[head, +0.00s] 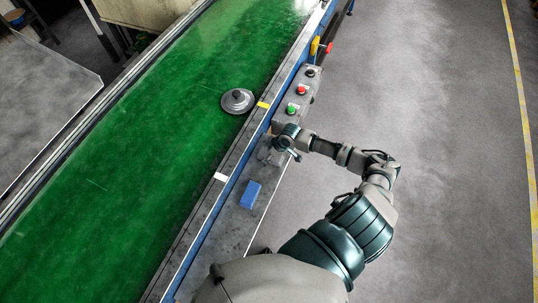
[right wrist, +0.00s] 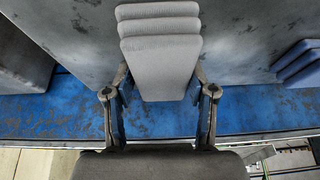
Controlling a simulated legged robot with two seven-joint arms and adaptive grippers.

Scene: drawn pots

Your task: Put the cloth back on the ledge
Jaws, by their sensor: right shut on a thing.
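My right gripper (head: 276,147) is over the grey metal ledge (head: 232,222) beside the conveyor. In the right wrist view my right gripper (right wrist: 160,85) has a finger on each side of a folded grey cloth (right wrist: 160,55) and is shut on it. The cloth lies in stacked folds. In the head view the gripper and wrist mostly cover it. I cannot tell whether the cloth touches the ledge. A folded blue cloth (head: 250,194) lies on the ledge nearer to me, and it also shows at the right edge of the wrist view (right wrist: 300,62). My left gripper is not in view.
A control box (head: 298,97) with red and green buttons stands just beyond my gripper. A green conveyor belt (head: 130,150) runs along the left, with a round grey lid (head: 238,101) on it. Ledge room is bare between gripper and blue cloth.

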